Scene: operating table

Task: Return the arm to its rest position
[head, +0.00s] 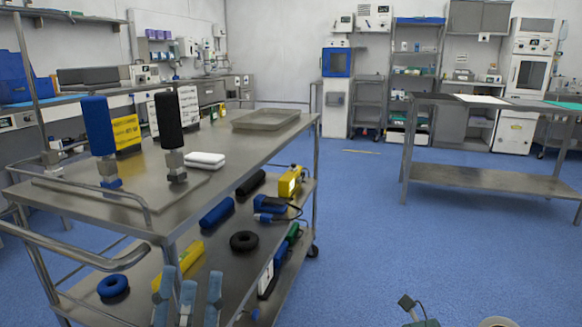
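My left gripper (190,284) is at the bottom of the head view, in front of the metal cart (130,210). Its several blue-grey fingers point up and stand apart, with nothing seen between them. They overlap the view of the cart's lower shelf; whether they touch it I cannot tell. A small blue-grey and dark part at the bottom right, over the blue floor, looks like the tip of my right gripper (414,308). The rest of it is cut off by the frame edge, and its opening is hidden.
The cart top bears a blue-handled tool (98,126), a black-handled tool (169,120), a white box (205,160) and a grey tray (266,120). Its lower shelf holds rolls, rings and a yellow device (290,182). Another metal table (480,180) stands right. Floor between is clear.

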